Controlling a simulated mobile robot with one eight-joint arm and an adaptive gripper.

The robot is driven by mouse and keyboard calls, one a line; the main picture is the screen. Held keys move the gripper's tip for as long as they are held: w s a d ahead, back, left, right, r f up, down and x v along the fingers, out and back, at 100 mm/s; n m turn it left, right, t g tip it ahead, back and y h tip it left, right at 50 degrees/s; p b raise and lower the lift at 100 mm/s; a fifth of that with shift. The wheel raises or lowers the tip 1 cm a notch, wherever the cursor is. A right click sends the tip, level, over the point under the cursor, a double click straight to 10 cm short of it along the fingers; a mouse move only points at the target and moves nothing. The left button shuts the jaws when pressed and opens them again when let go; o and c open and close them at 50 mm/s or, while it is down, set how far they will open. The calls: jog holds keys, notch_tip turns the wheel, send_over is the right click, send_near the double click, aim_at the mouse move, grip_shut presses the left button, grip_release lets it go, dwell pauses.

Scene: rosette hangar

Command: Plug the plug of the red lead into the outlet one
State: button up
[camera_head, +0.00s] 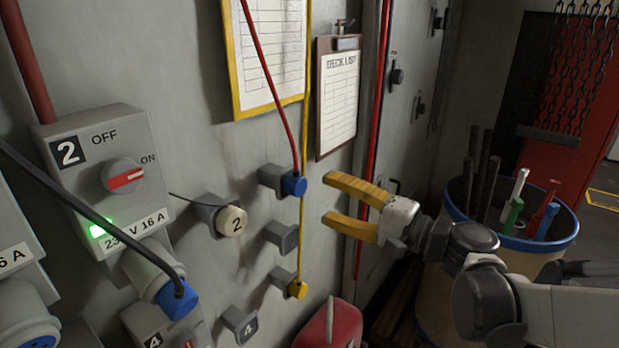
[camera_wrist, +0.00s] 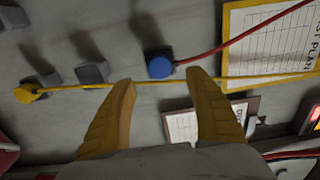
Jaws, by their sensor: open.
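The red lead (camera_head: 264,70) hangs down the wall to its blue plug (camera_head: 294,184), which sits at a grey wall holder (camera_head: 270,176). The red lead (camera_wrist: 240,48) and blue plug (camera_wrist: 158,66) also show in the wrist view. My gripper (camera_head: 328,200) is open and empty, just right of the plug, apart from it. In the wrist view the plug lies just beyond and between my gripper's fingertips (camera_wrist: 160,79). No outlet labelled one is readable; a cut-off box at the left edge has a blue-faced socket (camera_head: 30,331), its number out of view.
A box marked 2 (camera_head: 78,180) has a lit green lamp and a black lead's blue plug (camera_head: 178,299) at its socket. A yellow lead (camera_head: 305,120) runs close beside the blue plug. A cream cap marked 2 (camera_head: 231,221) and a bin (camera_head: 455,270) flank the area.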

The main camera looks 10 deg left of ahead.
aim_at(302, 188)
jog(key=shift+a, duration=0.1)
jog(key=shift+x, duration=4.4)
jog(key=shift+w+b, duration=0.1)
jog(key=shift+b, duration=0.35)
jog(key=shift+c, duration=0.2)
grip_shut()
jog(key=shift+v, duration=3.05)
